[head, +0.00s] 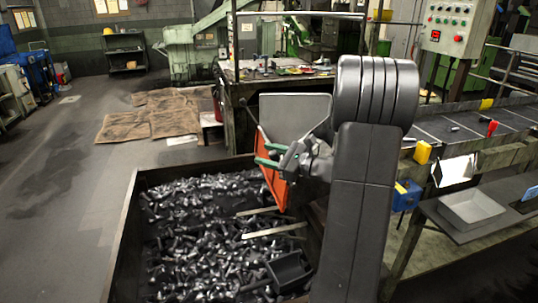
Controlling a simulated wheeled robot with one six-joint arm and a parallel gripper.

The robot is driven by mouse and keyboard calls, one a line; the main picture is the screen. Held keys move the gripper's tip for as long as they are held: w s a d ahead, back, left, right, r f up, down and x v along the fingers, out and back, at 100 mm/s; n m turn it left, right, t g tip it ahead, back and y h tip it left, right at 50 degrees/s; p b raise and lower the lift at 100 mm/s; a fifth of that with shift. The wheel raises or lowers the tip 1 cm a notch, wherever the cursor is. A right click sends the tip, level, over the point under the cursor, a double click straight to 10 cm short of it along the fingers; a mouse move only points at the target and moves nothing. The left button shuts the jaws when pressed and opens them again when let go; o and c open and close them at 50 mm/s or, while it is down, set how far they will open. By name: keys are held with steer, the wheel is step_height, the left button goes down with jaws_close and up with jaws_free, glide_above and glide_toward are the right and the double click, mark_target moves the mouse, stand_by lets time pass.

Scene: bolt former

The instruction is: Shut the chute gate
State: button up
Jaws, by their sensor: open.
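An orange panel (278,187), which looks like the chute gate, stands steeply tilted at the right side of the bin of bolts. A grey sheet-metal plate (296,114), seemingly part of the chute, is just behind it. My gripper (265,155) has green fingertips and is open and empty. In the picture its fingers overlap the upper part of the orange panel; I cannot tell whether they touch it. My arm and wrist hide the right part of the panel and chute.
A large dark-walled bin (122,238) full of bolts fills the lower left. Two pale bars and a black scoop (290,270) lie on the bolts. A workbench (250,88) stands behind. A conveyor (455,128) and a side table with a grey tray (471,209) are at right.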

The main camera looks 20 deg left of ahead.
jaws_close()
steer(key=shift+s+a+f+n+h, duration=0.4)
steer(key=shift+a+f+n+h, duration=0.1)
steer(key=shift+f+h, duration=0.1)
jaws_free()
steer(key=shift+a, duration=0.1)
steer(key=s+d+r+b, duration=0.1)
steer(key=d+b, duration=0.1)
steer(key=d, duration=1.1)
steer(key=shift+s+d+r, duration=0.2)
steer(key=shift+d, duration=0.2)
